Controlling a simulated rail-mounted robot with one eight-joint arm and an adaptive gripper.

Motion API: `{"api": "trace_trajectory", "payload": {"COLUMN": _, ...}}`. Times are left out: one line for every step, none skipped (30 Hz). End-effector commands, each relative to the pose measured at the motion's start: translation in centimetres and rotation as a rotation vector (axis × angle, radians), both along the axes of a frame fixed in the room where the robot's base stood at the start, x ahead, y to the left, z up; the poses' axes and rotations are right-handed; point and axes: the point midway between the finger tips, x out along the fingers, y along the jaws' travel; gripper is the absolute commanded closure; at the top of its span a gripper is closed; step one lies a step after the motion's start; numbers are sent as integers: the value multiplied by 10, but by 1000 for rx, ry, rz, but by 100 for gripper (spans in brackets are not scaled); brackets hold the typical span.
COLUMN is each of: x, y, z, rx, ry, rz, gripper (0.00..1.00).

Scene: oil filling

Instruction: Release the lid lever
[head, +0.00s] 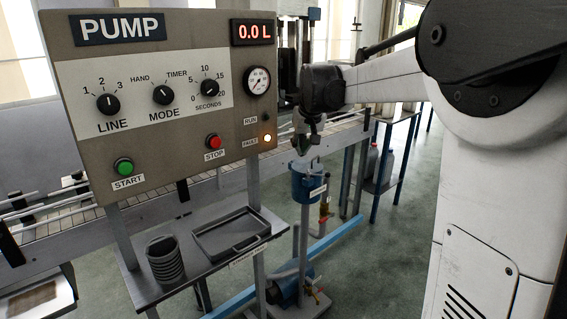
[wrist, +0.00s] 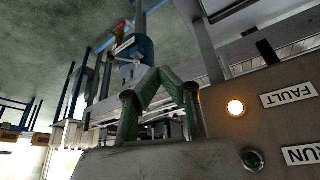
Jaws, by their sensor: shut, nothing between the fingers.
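A blue pot (head: 308,184) stands on a grey post right of the control panel. It also shows in the wrist view (wrist: 140,48), upside down, beyond my fingertips. Its top is partly hidden by my gripper in the head view. I cannot make out the lid lever for sure; thin grey metal parts show at the pot in the wrist view. My gripper (head: 307,140) is just above the pot in the head view. In the wrist view its green-grey fingers (wrist: 157,75) come together at the tips, shut with nothing between them. I cannot tell whether they touch the pot.
The pump panel (head: 170,115) stands close left of my gripper; its fault lamp (head: 267,138) is lit orange and its display (head: 252,32) reads 0.0 L. Below is a table with a dark tray (head: 232,236) and stacked rings (head: 165,262). A conveyor (head: 345,135) runs behind.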

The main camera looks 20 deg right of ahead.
Motion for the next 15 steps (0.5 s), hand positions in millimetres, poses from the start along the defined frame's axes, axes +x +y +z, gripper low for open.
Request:
{"api": "trace_trajectory", "payload": {"x": 11, "y": -10, "z": 2, "rx": 2, "ry": 5, "rz": -6, "gripper": 100}}
{"api": "trace_trajectory", "payload": {"x": 16, "y": -16, "z": 1, "rx": 2, "ry": 9, "rz": -9, "gripper": 100}}
{"api": "trace_trajectory", "payload": {"x": 23, "y": -24, "z": 0, "rx": 3, "ry": 13, "rz": -13, "gripper": 100}}
{"api": "trace_trajectory", "payload": {"x": 29, "y": -30, "z": 0, "rx": 4, "ry": 16, "rz": -17, "gripper": 100}}
{"api": "trace_trajectory", "payload": {"x": 34, "y": -35, "z": -1, "rx": 5, "ry": 19, "rz": -20, "gripper": 100}}
{"api": "trace_trajectory", "payload": {"x": 41, "y": -43, "z": -3, "rx": 6, "ry": 23, "rz": -24, "gripper": 100}}
{"api": "trace_trajectory", "payload": {"x": 46, "y": -49, "z": -4, "rx": 7, "ry": 25, "rz": -27, "gripper": 100}}
{"api": "trace_trajectory", "payload": {"x": 51, "y": -55, "z": -5, "rx": 8, "ry": 28, "rz": -30, "gripper": 100}}
{"api": "trace_trajectory", "payload": {"x": 58, "y": -63, "z": -8, "rx": 9, "ry": 33, "rz": -34, "gripper": 100}}
{"api": "trace_trajectory", "payload": {"x": 62, "y": -69, "z": -9, "rx": 10, "ry": 35, "rz": -38, "gripper": 100}}
{"api": "trace_trajectory", "payload": {"x": 67, "y": -75, "z": -11, "rx": 10, "ry": 39, "rz": -40, "gripper": 100}}
{"api": "trace_trajectory", "payload": {"x": 73, "y": -83, "z": -14, "rx": 11, "ry": 43, "rz": -43, "gripper": 100}}
{"api": "trace_trajectory", "payload": {"x": 78, "y": -89, "z": -16, "rx": 13, "ry": 46, "rz": -46, "gripper": 100}}
{"api": "trace_trajectory", "payload": {"x": 82, "y": -95, "z": -18, "rx": 14, "ry": 49, "rz": -49, "gripper": 100}}
{"api": "trace_trajectory", "payload": {"x": 87, "y": -104, "z": -21, "rx": 15, "ry": 53, "rz": -53, "gripper": 100}}
